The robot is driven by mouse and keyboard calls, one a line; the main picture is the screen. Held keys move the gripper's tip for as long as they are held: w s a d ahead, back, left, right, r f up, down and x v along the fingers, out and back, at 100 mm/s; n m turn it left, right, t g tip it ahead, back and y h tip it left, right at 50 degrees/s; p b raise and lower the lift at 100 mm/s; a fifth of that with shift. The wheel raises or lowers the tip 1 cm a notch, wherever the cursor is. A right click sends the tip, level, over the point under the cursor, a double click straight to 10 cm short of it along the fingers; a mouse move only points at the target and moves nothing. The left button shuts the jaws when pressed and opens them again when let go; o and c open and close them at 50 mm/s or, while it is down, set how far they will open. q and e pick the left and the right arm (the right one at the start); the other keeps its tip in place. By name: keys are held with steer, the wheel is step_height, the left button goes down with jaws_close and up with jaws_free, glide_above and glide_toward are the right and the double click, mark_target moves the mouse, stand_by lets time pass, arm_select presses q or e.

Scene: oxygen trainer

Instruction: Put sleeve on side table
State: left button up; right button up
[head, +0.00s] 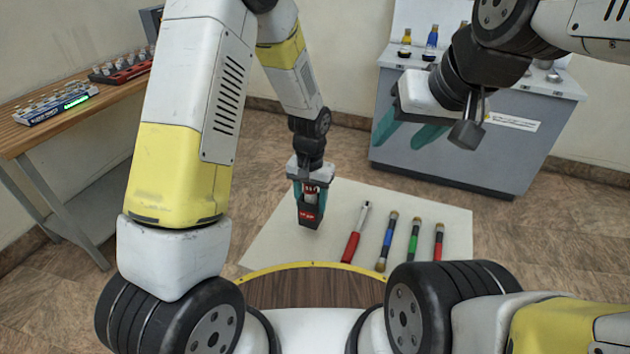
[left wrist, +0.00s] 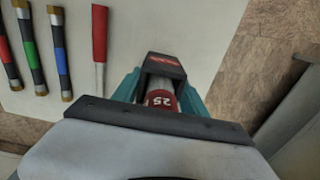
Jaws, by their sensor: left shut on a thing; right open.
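My left gripper (head: 310,192) points down over the pale flat surface (head: 275,240), its teal fingers shut on a dark sleeve (head: 309,216) with a red label. The left wrist view also shows the sleeve (left wrist: 167,66) between the fingers, with a red-and-grey round part marked 25 (left wrist: 160,98) close to me. I cannot tell whether the sleeve touches the surface below. A wooden side table (head: 95,100) stands at the left wall. My right gripper (head: 410,130) is open and empty, in front of the grey cabinet.
A red-handled tool (head: 352,243) and blue, green and red banded rods (head: 413,240) lie right of the sleeve. The side table carries a white-and-blue rack (head: 57,105) and a red tray (head: 122,69); its front part is bare. A grey cabinet (head: 480,140) with bottles stands at the back right.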

arm_select(q)
steer(key=shift+w+d+f, duration=0.2)
steer(key=shift+w+f, duration=0.8)
steer(key=shift+w, duration=0.1)
steer(key=shift+w+d+f, duration=0.15)
steer(key=shift+w+f, duration=0.8)
steer(key=shift+w, duration=0.15)
steer(key=o, duration=1.4)
steer(key=shift+f, duration=0.15)
step_height(320, 180, up, 13)
steer(key=s+a+r+n+t+h, duration=0.1)
steer(key=s+a+r, duration=0.3)
steer(key=r, duration=0.4)
steer(key=s+a+r+n+t+h, duration=0.1)
steer(key=s+a+r+t, duration=0.2)
steer(key=r, duration=0.4)
steer(key=s+a+r, duration=0.2)
steer(key=s, duration=0.2)
steer(key=s+a+r+n+t, duration=0.1)
steer(key=s+a+r, duration=0.1)
steer(key=s, duration=0.3)
steer(key=s+a+r+n+t, duration=0.1)
steer(key=s+a+r, duration=0.2)
steer(key=s, duration=0.2)
steer(key=shift+s+a, duration=0.2)
